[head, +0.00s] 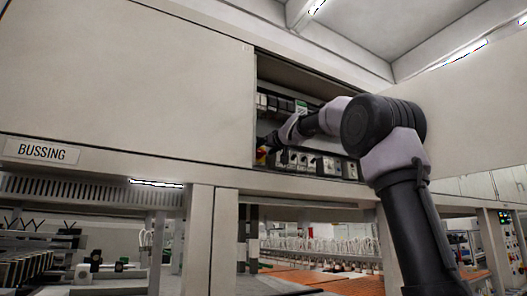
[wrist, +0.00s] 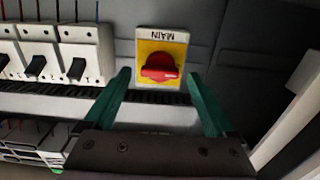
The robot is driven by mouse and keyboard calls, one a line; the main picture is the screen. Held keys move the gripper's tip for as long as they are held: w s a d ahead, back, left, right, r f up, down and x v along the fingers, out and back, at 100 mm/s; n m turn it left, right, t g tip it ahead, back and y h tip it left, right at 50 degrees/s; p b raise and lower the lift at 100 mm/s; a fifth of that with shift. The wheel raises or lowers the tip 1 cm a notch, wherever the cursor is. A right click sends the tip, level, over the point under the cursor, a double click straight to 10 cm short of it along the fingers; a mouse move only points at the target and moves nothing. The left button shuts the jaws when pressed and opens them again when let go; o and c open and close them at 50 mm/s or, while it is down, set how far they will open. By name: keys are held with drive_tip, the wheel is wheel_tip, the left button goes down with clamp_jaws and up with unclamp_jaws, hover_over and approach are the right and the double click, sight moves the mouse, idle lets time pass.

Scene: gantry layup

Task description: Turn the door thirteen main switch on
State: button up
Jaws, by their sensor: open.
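The main switch (wrist: 161,67) is a red rotary knob on a yellow and white plate marked MAIN, which appears upside down in the wrist view. The knob's bar lies roughly crosswise in that view. My gripper (wrist: 157,78) is open, its two green fingers on either side of the plate's lower part, with nothing between them clearly touched. In the head view the switch (head: 261,155) is a small red and yellow patch at the left of the open cabinet, partly hidden by my gripper (head: 270,141).
White breakers (wrist: 80,55) with black levers stand left of the switch in the wrist view. The cabinet's open door (head: 470,95) stands to the right of my arm. A closed panel (head: 120,80) is on the left, above a BUSSING sign (head: 41,152).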

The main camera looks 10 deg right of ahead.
drive_tip(key=c, duration=1.4)
drive_tip(key=shift+m, duration=0.3)
drive_tip(key=m, duration=0.4)
drive_tip(key=shift+w+d, duration=0.1)
drive_tip(key=m, duration=0.5)
drive_tip(key=shift+f, duration=0.1)
drive_tip(key=m, duration=0.4)
drive_tip(key=shift+d, duration=0.1)
drive_tip(key=shift+f+m, duration=0.15)
drive_tip(key=shift+m, duration=1.95)
